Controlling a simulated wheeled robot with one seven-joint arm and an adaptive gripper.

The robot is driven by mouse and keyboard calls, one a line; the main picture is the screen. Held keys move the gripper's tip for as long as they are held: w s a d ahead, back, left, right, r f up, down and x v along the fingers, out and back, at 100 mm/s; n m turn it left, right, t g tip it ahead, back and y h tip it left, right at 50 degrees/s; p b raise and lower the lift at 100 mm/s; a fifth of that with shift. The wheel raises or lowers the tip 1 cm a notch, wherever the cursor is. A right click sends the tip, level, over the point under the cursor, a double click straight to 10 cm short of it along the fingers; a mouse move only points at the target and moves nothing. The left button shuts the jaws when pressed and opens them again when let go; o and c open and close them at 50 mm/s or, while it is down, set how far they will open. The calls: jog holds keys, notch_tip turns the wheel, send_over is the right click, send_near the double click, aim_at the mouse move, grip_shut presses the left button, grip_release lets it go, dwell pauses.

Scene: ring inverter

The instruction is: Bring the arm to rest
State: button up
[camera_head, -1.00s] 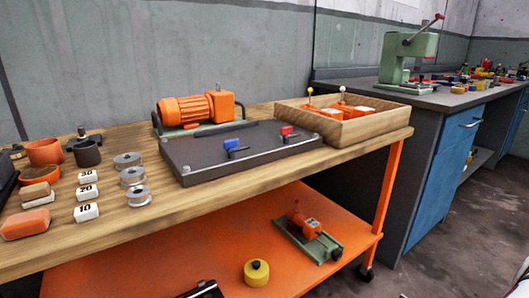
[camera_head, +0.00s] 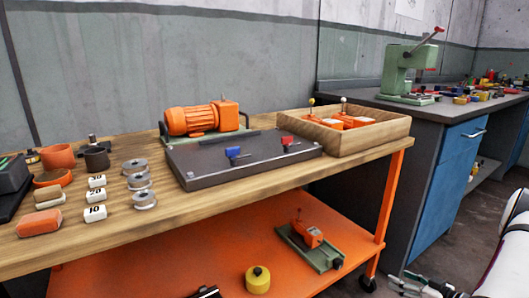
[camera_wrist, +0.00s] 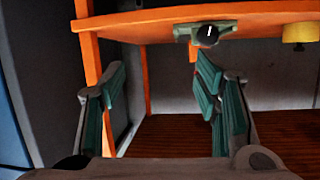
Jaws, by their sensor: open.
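My gripper shows at the lower right of the head view (camera_head: 415,285), at the end of my white arm, low beside the orange workbench. In the wrist view my gripper (camera_wrist: 160,78) has its two green-padded fingers wide apart, with nothing between them.
The wooden bench top (camera_head: 240,195) holds an orange motor (camera_head: 202,118), a dark board (camera_head: 200,180) and a wooden box (camera_head: 385,140). The lower shelf carries a green-and-orange device (camera_head: 310,240) and a yellow cylinder (camera_head: 257,279). A blue cabinet (camera_head: 450,185) stands behind; bare floor lies between.

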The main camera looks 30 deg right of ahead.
jog(key=w+a+r+g+h, duration=0.1)
jog(key=w+r+g+h, duration=0.2)
jog(key=w+r, duration=0.6)
jog(key=w+a+r+g+h, duration=0.1)
jog(key=w+r+g+h, duration=0.3)
jog(key=r, duration=0.9)
jog(key=w+a+r+y, duration=0.1)
jog(key=a+r, duration=0.7)
jog(key=a, duration=0.1)
jog(key=s+a+r+g, duration=0.1)
jog(key=s+a+r, duration=0.15)
jog(key=a, duration=0.35)
jog(key=s+a+r+m+g+y, duration=0.1)
jog(key=s+a+r, duration=0.1)
jog(key=s+a, duration=0.35)
jog(key=s+a+r+g, duration=0.1)
jog(key=s+a+r, duration=0.15)
jog(key=a, duration=0.55)
jog(key=s+a+n+g+y+p, duration=0.15)
jog(key=s+a+g+y, duration=0.3)
jog(key=s+a, duration=1.5)
notch_tip(320, 180, up, 39)
jog(key=t+p, duration=0.4)
jog(key=p, duration=3.3)
jog(key=shift+s+d+r+t+y+p, duration=0.15)
jog(key=shift+s+d+t+y+p, duration=0.2)
jog(key=shift+s+d, duration=0.05)
